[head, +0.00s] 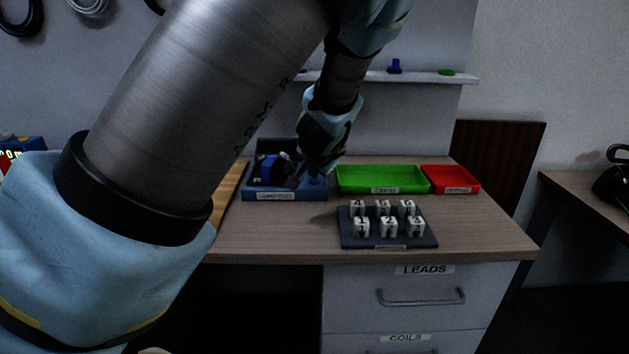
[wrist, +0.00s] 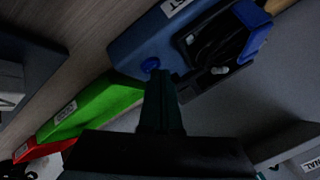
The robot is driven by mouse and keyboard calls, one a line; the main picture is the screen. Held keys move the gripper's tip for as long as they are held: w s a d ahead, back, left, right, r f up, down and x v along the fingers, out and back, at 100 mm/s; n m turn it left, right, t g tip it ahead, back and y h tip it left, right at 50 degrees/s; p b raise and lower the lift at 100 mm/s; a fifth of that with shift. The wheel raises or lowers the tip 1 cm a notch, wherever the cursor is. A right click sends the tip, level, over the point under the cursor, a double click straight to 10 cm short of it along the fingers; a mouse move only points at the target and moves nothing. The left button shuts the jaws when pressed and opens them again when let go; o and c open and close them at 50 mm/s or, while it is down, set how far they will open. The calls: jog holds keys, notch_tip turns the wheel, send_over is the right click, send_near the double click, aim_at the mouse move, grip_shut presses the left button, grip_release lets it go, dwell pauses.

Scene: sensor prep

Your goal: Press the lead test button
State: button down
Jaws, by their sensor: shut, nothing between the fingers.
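The blue lead test box (head: 312,195) sits at the back left of the table, with a label on its front edge. In the wrist view the box (wrist: 132,42) fills the top middle. A round blue button (wrist: 150,64) stands on its surface near one corner; it also shows in the head view (head: 315,181). My gripper (head: 298,182) points down over the box. In the wrist view my gripper (wrist: 160,74) is shut and empty, its tips appearing just beside the button. I cannot tell whether they touch it. A dark and blue clamp-like part (wrist: 225,45) sits in the box's recess.
A green tray (head: 382,191) and a red tray (head: 452,190) stand right of the box. A dark rack (head: 390,241) with several numbered white blocks sits in front of them. Drawers (head: 410,315) are below the table. A shelf (head: 430,78) hangs on the wall behind.

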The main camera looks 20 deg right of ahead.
aim_at(314, 183)
jog(key=shift+f, duration=0.2)
jog(key=shift+r, duration=0.1)
jog(key=shift+r+p, duration=0.8)
jog(key=shift+p, duration=0.05)
jog(key=shift+r, duration=0.1)
notch_tip(314, 183, up, 5)
jog(key=p, duration=0.4)
jog(key=shift+p, duration=0.35)
dwell(0.5)
